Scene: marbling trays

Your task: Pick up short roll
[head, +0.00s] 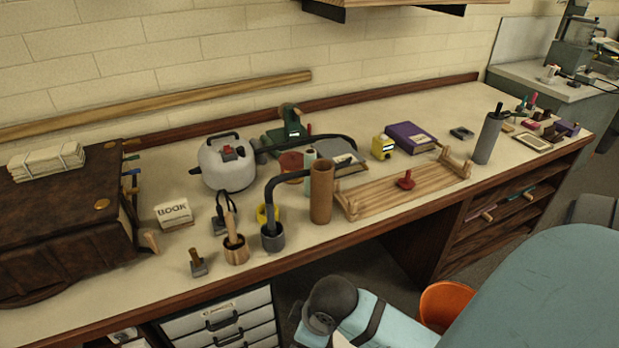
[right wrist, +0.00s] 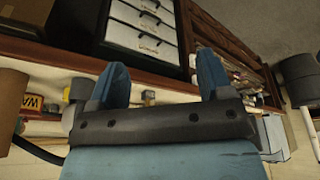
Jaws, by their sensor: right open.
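A tall brown roll (head: 321,192) stands upright near the front edge of the bench, left of a wooden rack (head: 405,190). A smaller pale green roll (head: 309,160) stands behind it, partly hidden. A grey roll (head: 487,138) stands upright right of the rack. I cannot tell for sure which is the short roll. My right gripper (right wrist: 162,70) is open in the right wrist view, its two blue fingers wide apart with nothing held between them. A brown cylinder (right wrist: 10,105) shows at that view's left edge, clear of the fingers. My left gripper is not in view.
A bent dark pipe in a grey pot (head: 272,237) and a wooden cup (head: 236,250) stand left of the brown roll. A white kettle-like vessel (head: 228,165) is behind. White drawers (head: 220,318) sit below the bench. Bench front right of the rack is fairly clear.

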